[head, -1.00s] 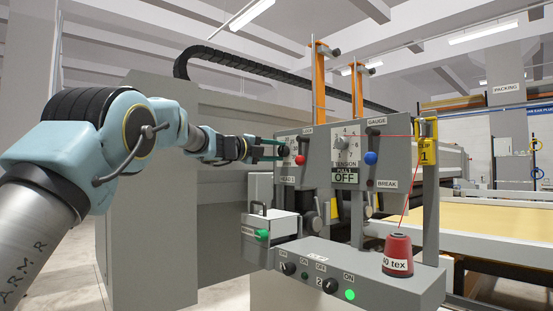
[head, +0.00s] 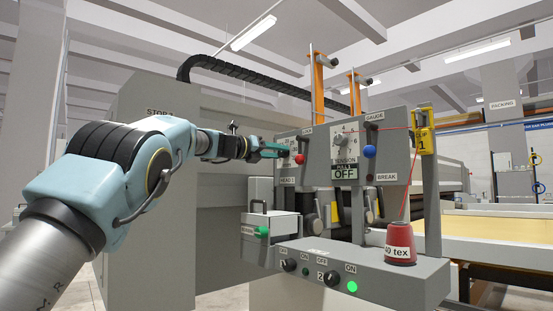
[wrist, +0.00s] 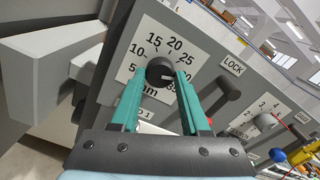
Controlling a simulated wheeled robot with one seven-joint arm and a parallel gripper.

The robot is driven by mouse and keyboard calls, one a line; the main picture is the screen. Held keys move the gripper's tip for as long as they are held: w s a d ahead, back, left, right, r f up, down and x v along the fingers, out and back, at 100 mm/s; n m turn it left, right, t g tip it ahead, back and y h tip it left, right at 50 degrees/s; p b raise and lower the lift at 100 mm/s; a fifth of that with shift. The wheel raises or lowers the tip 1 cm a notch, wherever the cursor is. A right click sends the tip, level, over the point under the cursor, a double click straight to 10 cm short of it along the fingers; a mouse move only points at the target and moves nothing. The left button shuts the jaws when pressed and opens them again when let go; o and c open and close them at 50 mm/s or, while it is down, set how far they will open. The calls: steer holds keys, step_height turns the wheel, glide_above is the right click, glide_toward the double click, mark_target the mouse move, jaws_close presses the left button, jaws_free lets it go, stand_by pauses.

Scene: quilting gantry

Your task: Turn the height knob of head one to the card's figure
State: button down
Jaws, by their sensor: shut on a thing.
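The height knob (wrist: 160,71) is a small dark round knob on a white dial (wrist: 190,58) marked in steps from 5 up past 25, with "mm" below. My gripper (wrist: 161,78) has its two teal fingers on either side of the knob, shut on it. The knob's pointer is too small to read surely. In the head view my gripper (head: 288,151) reaches the left side of the head one panel (head: 318,143), where its fingers hide the knob. I cannot make out a card with a figure in these frames.
A LOCK lever (wrist: 222,98) stands just right of the dial; its red ball (head: 299,159) shows in the head view. A tension dial (head: 345,142), blue-balled gauge lever (head: 369,152) and red thread cone (head: 400,243) are farther right. A grey box (head: 270,226) sits below.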

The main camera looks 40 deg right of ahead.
steer(key=shift+f+m+b, duration=0.15)
steer(key=shift+m+b, duration=0.2)
steer(key=shift+m, duration=0.45)
steer(key=shift+c, duration=1.9)
jaws_free()
steer(key=a+b, duration=0.4)
steer(key=a, duration=0.6)
steer(key=shift+w+a+b, duration=0.3)
steer(key=shift+a+b, duration=0.05)
steer(key=shift+b, duration=0.05)
